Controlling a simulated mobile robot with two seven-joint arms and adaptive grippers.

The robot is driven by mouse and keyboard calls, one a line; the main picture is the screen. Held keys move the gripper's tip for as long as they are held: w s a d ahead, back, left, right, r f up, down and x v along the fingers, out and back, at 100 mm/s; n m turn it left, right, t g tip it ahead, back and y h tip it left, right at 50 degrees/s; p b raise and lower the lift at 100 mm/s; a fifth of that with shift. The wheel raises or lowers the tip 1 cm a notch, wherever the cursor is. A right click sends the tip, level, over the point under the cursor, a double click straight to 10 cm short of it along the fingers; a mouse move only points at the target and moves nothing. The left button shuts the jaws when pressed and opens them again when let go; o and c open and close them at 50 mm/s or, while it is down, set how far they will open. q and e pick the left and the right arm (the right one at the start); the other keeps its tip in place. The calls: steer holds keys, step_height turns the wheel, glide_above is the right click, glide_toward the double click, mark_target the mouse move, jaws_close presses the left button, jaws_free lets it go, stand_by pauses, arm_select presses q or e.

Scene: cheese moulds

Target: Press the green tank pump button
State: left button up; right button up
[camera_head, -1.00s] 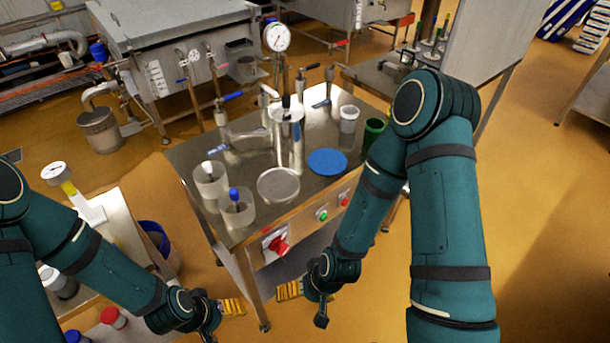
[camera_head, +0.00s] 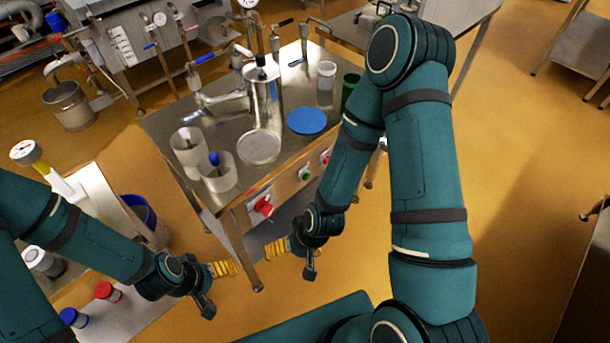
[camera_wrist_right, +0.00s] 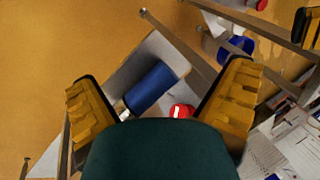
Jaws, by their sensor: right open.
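The small green button (camera_head: 305,174) is on the front panel of the steel table (camera_head: 222,105), between a large red knob (camera_head: 264,206) on the left and a smaller red button (camera_head: 325,157) on the right. My right gripper (camera_head: 277,247) is in front of the table, below and left of the green button and apart from it. Its yellow fingers are spread and empty in the right wrist view (camera_wrist_right: 160,105). The green button cannot be made out there. My left gripper (camera_head: 223,268) is left of the right one; its opening cannot be judged.
On the table stand a steel cylinder (camera_head: 263,95), a blue disc (camera_head: 307,120), a steel disc (camera_head: 259,147), clear cups (camera_head: 188,149) and a green cup (camera_head: 350,90). A side bench (camera_head: 98,198) with red- and blue-lidded jars is at left. Floor at right is open.

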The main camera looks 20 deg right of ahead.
steer(key=shift+c, duration=0.3)
jaws_close()
steer(key=c, duration=1.6)
jaws_free()
steer(key=shift+c, duration=0.2)
